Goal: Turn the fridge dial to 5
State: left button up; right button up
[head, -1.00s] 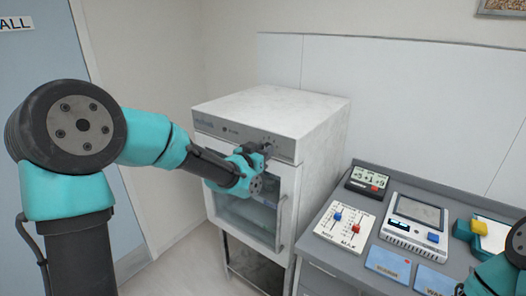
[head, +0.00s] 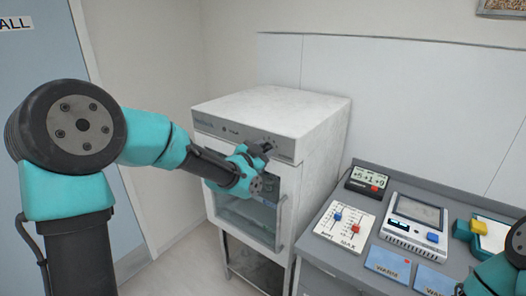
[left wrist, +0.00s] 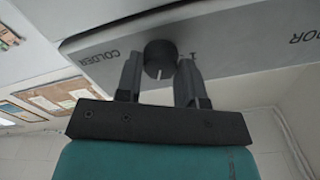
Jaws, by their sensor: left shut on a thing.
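The white fridge (head: 318,130) stands against the wall, with a grey control strip along its top front. My left gripper (head: 264,149) is at the right part of this strip and hides the dial in the head view. In the left wrist view the dark round dial (left wrist: 160,57) sits between the two fingers of my left gripper (left wrist: 160,68), which is shut on it. The word COLDER shows left of the dial, upside down. I cannot read the dial's number. Of my right arm only a teal part shows at the lower right edge; its fingers are out of view.
Right of the fridge is a grey counter (head: 335,255). It holds a slider panel (head: 345,222), a small black display box (head: 368,183), a white device with a screen (head: 414,222) and blue cards (head: 388,265). The fridge's door handle (head: 281,222) is below my left gripper.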

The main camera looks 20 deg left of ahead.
pick_arm(q)
jog(key=m, duration=0.4)
jog(key=shift+m, duration=0.3)
jog(key=shift+d+f+m, duration=0.1)
jog(key=shift+f+m, duration=0.05)
jog(key=shift+m, duration=1.85)
jog(key=o, duration=0.9)
jog(key=v, duration=1.7)
jog(key=shift+s, duration=0.25)
